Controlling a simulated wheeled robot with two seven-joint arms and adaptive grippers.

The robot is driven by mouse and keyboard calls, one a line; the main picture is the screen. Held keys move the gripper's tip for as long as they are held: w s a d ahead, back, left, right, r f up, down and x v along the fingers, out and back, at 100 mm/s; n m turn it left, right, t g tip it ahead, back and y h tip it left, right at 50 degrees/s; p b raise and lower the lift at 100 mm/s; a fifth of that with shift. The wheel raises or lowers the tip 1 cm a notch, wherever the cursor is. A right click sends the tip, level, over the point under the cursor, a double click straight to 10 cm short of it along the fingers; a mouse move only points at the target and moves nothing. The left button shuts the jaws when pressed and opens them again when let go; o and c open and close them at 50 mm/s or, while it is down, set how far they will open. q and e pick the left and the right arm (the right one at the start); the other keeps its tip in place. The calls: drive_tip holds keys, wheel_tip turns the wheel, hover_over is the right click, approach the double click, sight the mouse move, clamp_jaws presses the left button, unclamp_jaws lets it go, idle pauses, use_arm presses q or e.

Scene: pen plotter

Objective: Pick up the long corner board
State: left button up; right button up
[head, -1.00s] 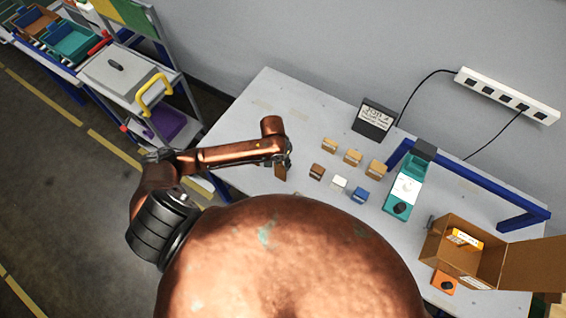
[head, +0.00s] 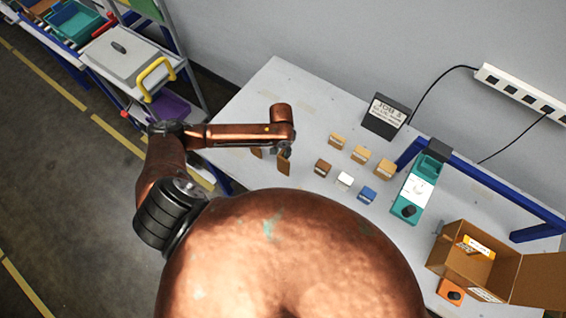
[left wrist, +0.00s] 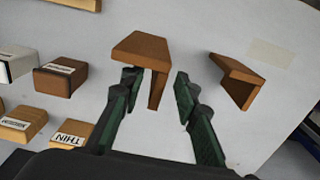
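Two brown angled corner boards stand on the table. One corner board (left wrist: 143,46) shows in the left wrist view straight ahead of my left gripper (left wrist: 156,78), its upright leg between the two open fingers. I cannot tell whether the fingers touch it. In the head view this board (head: 284,163) is just below my left gripper (head: 286,150). The other corner board (left wrist: 238,80) stands apart to the right in the left wrist view; in the head view a bit of it (head: 257,153) shows beneath my arm. I cannot tell which is longer. My right gripper is not in view.
Several small labelled blocks (head: 338,141) stand in two rows right of the boards. A black sign (head: 385,113), a teal device (head: 413,200) and an open cardboard box (head: 447,257) lie further right. A cart (head: 125,62) stands left. The table's back left is clear.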

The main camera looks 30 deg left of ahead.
use_arm(q)
wheel_tip(320, 180, down, 6)
drive_tip(key=shift+r, duration=0.15)
drive_tip(key=shift+c, duration=0.6)
clamp_jaws()
